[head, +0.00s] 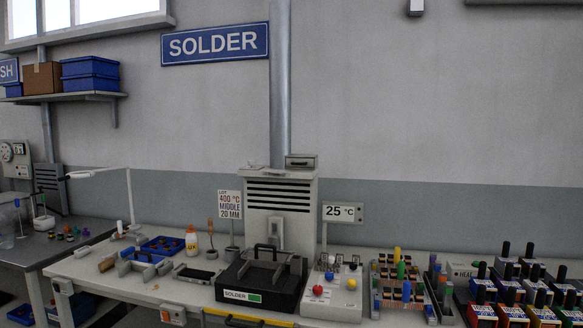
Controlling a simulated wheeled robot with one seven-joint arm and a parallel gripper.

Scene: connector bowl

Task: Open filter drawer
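A pale fume extractor (252,211) with dark louvre slots stands at the back of the bench, with a grey duct (280,85) rising from it. A small grey box front with a handle (301,161) sits at its top right. It looks like a drawer and appears closed, but I see no label naming it the filter drawer. A lighter panel (275,233) is on the extractor's lower front, partly hidden by the soldering unit. My gripper is not in view.
A black soldering unit (258,286) with a raised handle stands in front of the extractor. A button box (331,293), component racks (399,268) and several coloured blocks (510,314) crowd the right. A 25 °C display (342,212) stands close beside the extractor.

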